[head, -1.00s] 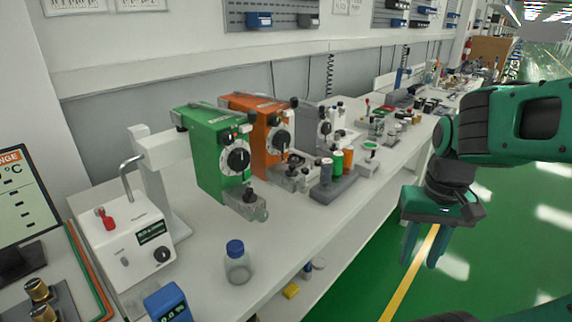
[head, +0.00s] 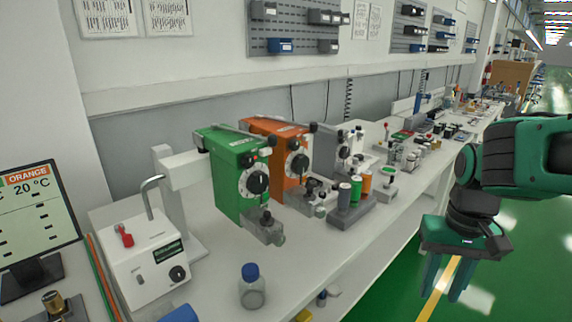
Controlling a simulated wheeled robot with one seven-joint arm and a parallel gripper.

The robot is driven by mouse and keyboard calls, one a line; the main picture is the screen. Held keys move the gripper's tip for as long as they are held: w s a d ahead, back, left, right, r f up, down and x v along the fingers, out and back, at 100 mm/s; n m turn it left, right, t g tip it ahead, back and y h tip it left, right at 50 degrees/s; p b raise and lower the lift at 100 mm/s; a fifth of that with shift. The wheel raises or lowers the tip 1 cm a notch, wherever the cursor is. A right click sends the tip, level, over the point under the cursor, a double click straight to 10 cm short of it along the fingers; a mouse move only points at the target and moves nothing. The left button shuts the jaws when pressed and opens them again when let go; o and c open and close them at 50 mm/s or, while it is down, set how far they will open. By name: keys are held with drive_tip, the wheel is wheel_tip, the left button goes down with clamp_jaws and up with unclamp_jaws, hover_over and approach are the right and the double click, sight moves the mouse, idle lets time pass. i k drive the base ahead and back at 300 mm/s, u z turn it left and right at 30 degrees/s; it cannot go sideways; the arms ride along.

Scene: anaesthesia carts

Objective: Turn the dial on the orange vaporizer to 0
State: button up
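The orange vaporizer (head: 277,128) stands on the bench between a green vaporizer (head: 228,150) and a grey one (head: 326,143). Its round black dial (head: 299,163) on a white scale faces the aisle; the scale figures are too small to read. The green unit partly hides its left side. My gripper (head: 447,290) hangs over the green floor at the right, pointing down, well away from the vaporizer and in front of the bench. Its two fingers are apart with nothing between them.
A bottle with a blue cap (head: 252,288) stands near the bench's front edge. A white box with a hose (head: 145,259) and a screen reading ORANGE 20 °C (head: 38,215) are at the left. A rack of coloured cylinders (head: 352,214) stands right of the vaporizers. The aisle is clear.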

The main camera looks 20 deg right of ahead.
sight(300, 163)
drive_tip(key=z, duration=0.6)
drive_tip(key=k, duration=1.6)
drive_tip(key=u, duration=0.4)
drive_tip(key=i, duration=1)
drive_tip(key=z, duration=0.1)
